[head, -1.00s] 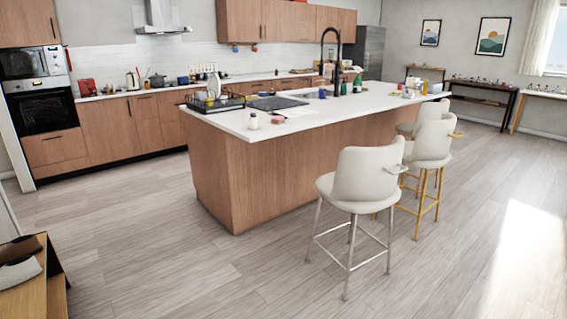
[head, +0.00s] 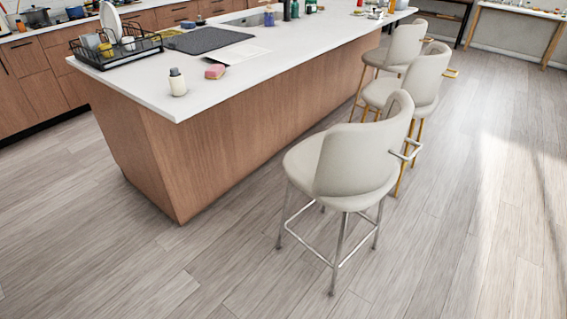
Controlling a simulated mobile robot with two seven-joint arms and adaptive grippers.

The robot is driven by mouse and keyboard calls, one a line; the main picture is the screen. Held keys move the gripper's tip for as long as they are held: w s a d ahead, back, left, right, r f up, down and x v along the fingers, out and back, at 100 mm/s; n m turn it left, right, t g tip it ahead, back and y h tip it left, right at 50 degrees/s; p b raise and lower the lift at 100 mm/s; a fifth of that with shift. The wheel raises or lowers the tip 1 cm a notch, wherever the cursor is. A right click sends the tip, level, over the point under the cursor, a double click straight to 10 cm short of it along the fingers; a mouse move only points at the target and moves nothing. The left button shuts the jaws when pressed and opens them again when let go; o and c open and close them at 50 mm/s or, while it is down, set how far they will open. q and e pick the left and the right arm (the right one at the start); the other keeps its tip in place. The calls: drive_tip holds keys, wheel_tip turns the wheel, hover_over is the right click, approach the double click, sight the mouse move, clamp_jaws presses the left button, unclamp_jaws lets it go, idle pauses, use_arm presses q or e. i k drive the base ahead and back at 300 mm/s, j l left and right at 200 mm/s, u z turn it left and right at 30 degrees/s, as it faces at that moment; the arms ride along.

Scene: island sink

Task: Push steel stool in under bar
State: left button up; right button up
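The steel stool (head: 333,163) is the nearest of three stools. It has a cream seat and backrest, silver legs and a silver handle (head: 406,150) on the back. It stands upright on the floor, out from the island's long side, its backrest facing away from the island. The bar is the white island counter (head: 290,50) over a wood-panelled base (head: 225,137); bare floor shows between the stool's legs and the base. Neither of my grippers shows in the head view.
Two similar cream stools with gold legs, one nearer (head: 413,84) and one farther (head: 398,48), stand along the island behind the steel stool. A dish rack (head: 115,48), a bottle (head: 177,82) and a sponge (head: 215,71) sit on the counter. The floor in front and to the right is clear.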

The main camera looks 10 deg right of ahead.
sight(346, 168)
drive_tip(key=i+j+z, duration=0.15)
drive_tip(key=i+z, duration=0.2)
drive_tip(key=i, duration=0.15)
drive_tip(key=i+j+z, duration=0.35)
drive_tip(key=i, duration=0.15)
drive_tip(key=i+j+z, duration=0.3)
drive_tip(key=i+j, duration=0.05)
drive_tip(key=i, duration=0.1)
